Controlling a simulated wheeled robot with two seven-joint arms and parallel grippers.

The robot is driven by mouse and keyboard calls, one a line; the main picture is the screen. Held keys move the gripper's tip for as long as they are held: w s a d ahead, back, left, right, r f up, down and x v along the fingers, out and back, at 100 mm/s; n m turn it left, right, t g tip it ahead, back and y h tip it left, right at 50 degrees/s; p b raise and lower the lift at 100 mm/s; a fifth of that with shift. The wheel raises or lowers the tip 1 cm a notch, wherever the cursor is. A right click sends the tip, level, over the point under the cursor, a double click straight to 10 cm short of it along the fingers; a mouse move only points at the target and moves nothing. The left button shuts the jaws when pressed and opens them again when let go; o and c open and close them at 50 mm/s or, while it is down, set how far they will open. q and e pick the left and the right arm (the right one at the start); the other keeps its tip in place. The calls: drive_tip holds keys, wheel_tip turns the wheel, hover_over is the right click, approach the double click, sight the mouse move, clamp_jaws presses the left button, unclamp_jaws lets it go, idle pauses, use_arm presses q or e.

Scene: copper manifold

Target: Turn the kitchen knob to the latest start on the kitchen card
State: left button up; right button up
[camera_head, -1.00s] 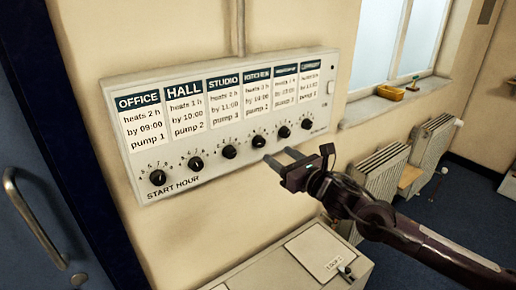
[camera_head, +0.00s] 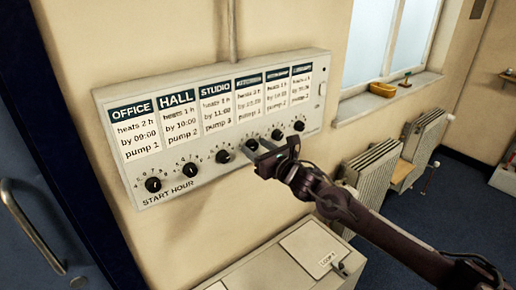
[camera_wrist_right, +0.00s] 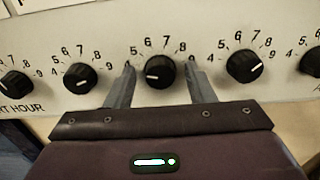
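A grey control panel (camera_head: 212,178) on the wall carries a row of cards above black knobs. The kitchen card (camera_head: 250,100) is fourth from the left; its small print is too blurred to read surely. The kitchen knob (camera_wrist_right: 159,72) shows in the wrist view with its white mark pointing left and slightly down, at the low end of its scale. It also shows in the head view (camera_head: 252,144). My right gripper (camera_wrist_right: 160,85) is open, one finger on each side of this knob, with gaps visible. My left gripper is out of view.
The studio knob (camera_wrist_right: 80,77) and the fifth knob (camera_wrist_right: 245,66) sit close outside my fingers. A grey cabinet (camera_head: 285,262) stands below the panel. Radiators (camera_head: 374,175) and a window sill (camera_head: 390,98) are to the right, a blue door (camera_head: 45,200) to the left.

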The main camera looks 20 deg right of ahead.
drive_tip(key=c, duration=0.8)
